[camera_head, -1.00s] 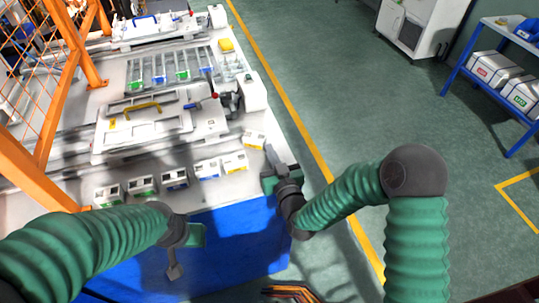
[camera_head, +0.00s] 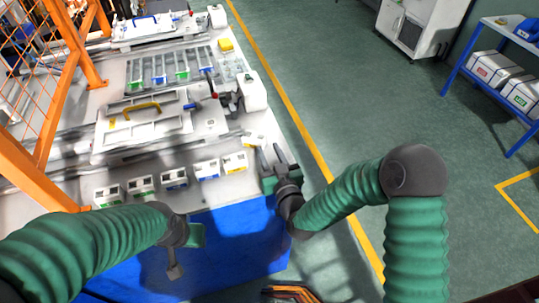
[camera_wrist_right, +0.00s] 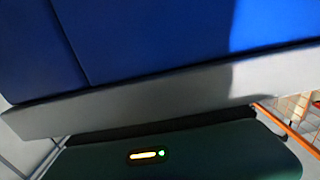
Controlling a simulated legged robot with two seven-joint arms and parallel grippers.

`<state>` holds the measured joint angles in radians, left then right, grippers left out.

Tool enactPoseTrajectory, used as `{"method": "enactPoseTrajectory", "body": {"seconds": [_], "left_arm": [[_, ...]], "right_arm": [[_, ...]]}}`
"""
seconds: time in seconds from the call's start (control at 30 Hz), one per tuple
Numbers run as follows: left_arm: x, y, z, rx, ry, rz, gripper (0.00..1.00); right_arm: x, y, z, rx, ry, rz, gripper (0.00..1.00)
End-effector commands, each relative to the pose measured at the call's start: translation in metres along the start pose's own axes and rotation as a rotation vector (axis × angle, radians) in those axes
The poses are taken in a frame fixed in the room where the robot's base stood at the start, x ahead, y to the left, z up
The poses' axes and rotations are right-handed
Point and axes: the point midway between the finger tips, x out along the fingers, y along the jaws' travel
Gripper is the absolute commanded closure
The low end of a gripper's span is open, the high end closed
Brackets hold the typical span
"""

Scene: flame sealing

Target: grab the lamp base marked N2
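Several small white boxes with coloured labels stand in a row along the near side of the white table, such as a blue-labelled box (camera_head: 207,170) and a yellow-labelled box (camera_head: 235,163). The markings are too small to read, so I cannot tell which is N2. My right gripper (camera_head: 272,158) is open and empty at the table's right edge, to the right of the row. My left gripper (camera_head: 174,268) hangs over the blue surface, in front of the row; its finger opening is not clear. The right wrist view shows no box.
The blue surface (camera_head: 240,235) fills the near side; its panel (camera_wrist_right: 150,40) also shows in the right wrist view. Behind the row is a white fixture with a yellow handle (camera_head: 142,108). An orange mesh fence (camera_head: 62,60) stands at left.

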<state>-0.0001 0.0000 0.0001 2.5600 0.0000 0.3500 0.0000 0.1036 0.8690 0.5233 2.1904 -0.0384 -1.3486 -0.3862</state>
Motion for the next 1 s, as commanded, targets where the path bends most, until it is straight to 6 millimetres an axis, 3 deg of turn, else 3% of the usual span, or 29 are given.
{"method": "enactPoseTrajectory", "body": {"seconds": [0.03, 0.23, 0.57, 0.77, 0.97, 1.0], "left_arm": [[0.000, 0.000, 0.000, 0.000, 0.000, 0.000, 0.64], [0.000, 0.000, 0.000, 0.000, 0.000, 0.000, 0.64], [0.001, 0.000, 0.000, 0.000, 0.000, 0.000, 0.64], [0.006, 0.000, 0.001, 0.000, 0.000, 0.000, 0.64], [0.012, 0.000, 0.003, 0.000, 0.000, 0.000, 0.64], [0.001, 0.000, 0.001, 0.000, -0.002, 0.000, 0.64]], "right_arm": [[0.000, 0.000, 0.000, 0.000, 0.000, 0.000, 0.57], [0.000, 0.000, 0.000, 0.000, 0.000, 0.000, 0.33], [-0.002, 0.000, 0.000, 0.000, 0.000, 0.000, 0.33], [-0.032, 0.000, -0.002, -0.002, 0.000, -0.002, 0.33], [-0.079, 0.001, -0.007, -0.002, -0.003, -0.002, 0.33], [-0.088, 0.001, -0.014, 0.000, -0.006, -0.001, 0.33]]}}
